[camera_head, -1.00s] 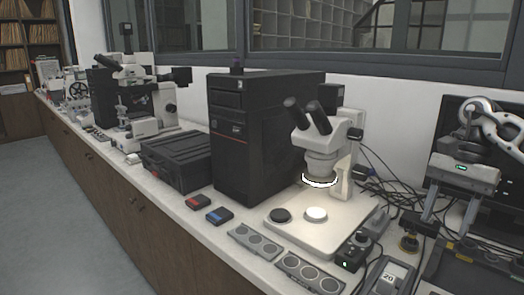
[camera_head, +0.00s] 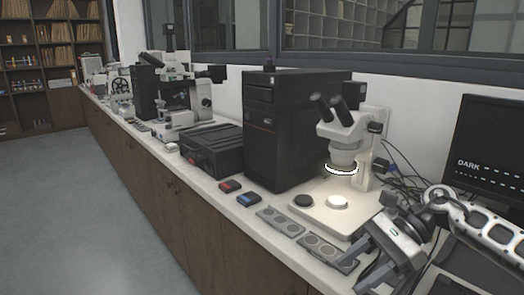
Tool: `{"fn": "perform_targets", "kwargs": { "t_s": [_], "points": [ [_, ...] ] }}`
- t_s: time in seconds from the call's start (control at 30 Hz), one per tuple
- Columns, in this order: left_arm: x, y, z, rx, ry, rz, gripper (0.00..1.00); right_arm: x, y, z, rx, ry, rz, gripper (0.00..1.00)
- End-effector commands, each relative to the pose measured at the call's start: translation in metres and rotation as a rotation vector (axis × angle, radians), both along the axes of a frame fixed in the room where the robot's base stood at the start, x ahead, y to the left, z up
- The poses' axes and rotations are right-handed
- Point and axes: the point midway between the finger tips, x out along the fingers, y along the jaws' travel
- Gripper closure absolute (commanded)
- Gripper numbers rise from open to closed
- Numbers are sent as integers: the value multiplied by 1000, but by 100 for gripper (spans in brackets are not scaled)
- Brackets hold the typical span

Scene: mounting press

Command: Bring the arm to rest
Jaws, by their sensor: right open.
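My right arm (camera_head: 480,222) comes in from the right edge, white and grey. My right gripper (camera_head: 362,268) is at the lower right, with its two grey fingers apart and pointing down to the left. It is over the front of the bench, in front of the stereo microscope's base. No object shows between the fingers. The fingers cover part of a grey plate with round wells (camera_head: 322,250). My left gripper is not in view.
The stereo microscope (camera_head: 343,135) with its lit ring stands behind the gripper, beside a black computer tower (camera_head: 272,135). A monitor (camera_head: 488,140) stands at the right. The floor (camera_head: 75,215) at left is clear.

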Motion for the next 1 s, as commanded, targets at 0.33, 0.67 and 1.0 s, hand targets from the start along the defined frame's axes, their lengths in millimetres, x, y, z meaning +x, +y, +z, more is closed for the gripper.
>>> {"fn": "perform_targets", "kwargs": {
  "t_s": [0.33, 0.67, 1.0],
  "points": [
    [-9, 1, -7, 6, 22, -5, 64, -30, 148, -17, 861, 1000, -658, 49],
    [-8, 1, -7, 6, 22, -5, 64, -73, 84, -138, -1518, -2362, 1407, 49],
    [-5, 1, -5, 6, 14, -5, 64, -174, 46, -227, -1074, -1735, 1036, 49]
  ]
}}
